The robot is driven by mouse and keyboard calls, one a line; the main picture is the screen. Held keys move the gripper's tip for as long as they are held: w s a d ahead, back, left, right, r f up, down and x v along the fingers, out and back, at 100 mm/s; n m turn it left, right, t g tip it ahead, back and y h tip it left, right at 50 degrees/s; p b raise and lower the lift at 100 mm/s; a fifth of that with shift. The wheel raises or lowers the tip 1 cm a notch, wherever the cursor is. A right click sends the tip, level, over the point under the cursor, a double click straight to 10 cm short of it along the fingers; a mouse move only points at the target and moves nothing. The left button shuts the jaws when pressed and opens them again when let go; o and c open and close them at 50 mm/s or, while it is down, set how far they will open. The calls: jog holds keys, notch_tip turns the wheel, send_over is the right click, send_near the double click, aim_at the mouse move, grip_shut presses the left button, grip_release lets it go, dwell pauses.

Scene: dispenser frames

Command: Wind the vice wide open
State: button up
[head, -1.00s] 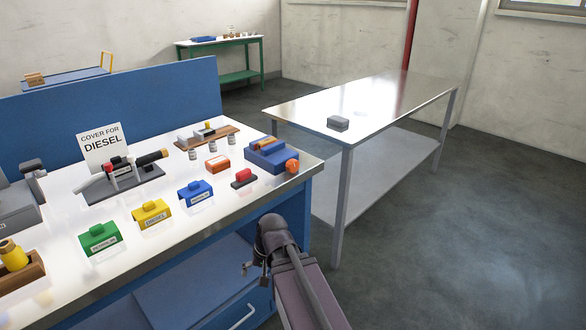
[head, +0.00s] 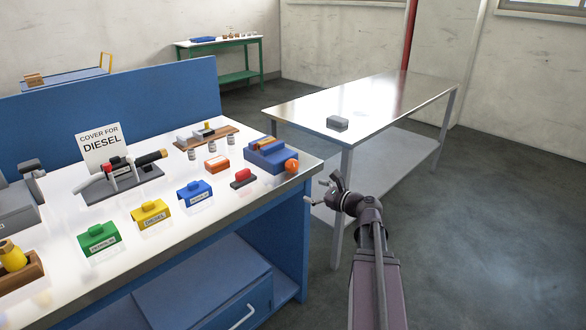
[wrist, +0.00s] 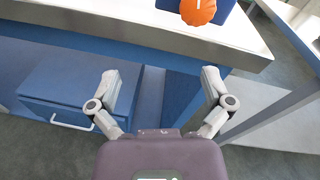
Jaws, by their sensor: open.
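A blue block-shaped device (head: 270,154), which looks like the vice, stands at the right front corner of the bench top. A round orange knob (head: 291,165) is on its right end. In the wrist view the knob (wrist: 198,10) shows at the top edge, with a little of the blue body behind it. My gripper (head: 316,191) is off the bench's right end, apart from the knob and to its lower right in the head view. The wrist view shows both fingers (wrist: 160,77) spread, with nothing between them. I cannot tell how far the jaws are apart.
The bench (head: 140,238) also carries coloured covers, including a blue one (head: 195,192), a red block (head: 243,179) and a "COVER FOR DIESEL" sign (head: 100,148). A steel table (head: 385,98) with a grey block (head: 337,123) stands to the right. Floor to the right is clear.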

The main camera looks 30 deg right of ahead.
aim_at(295, 167)
jog(key=d+m, duration=0.1)
jog(key=d+r+m+t, duration=0.1)
jog(key=d+r+m, duration=0.1)
jog(key=d, duration=0.1)
jog(key=shift+s+t+h, duration=0.3)
jog(key=shift+t+h, duration=0.1)
jog(key=shift+w+a, duration=0.1)
jog(key=shift+w, duration=0.05)
jog(key=x, duration=1.3)
jog(key=shift+w+f, duration=0.1)
jog(key=shift+w, duration=0.2)
jog(key=c, duration=1.1)
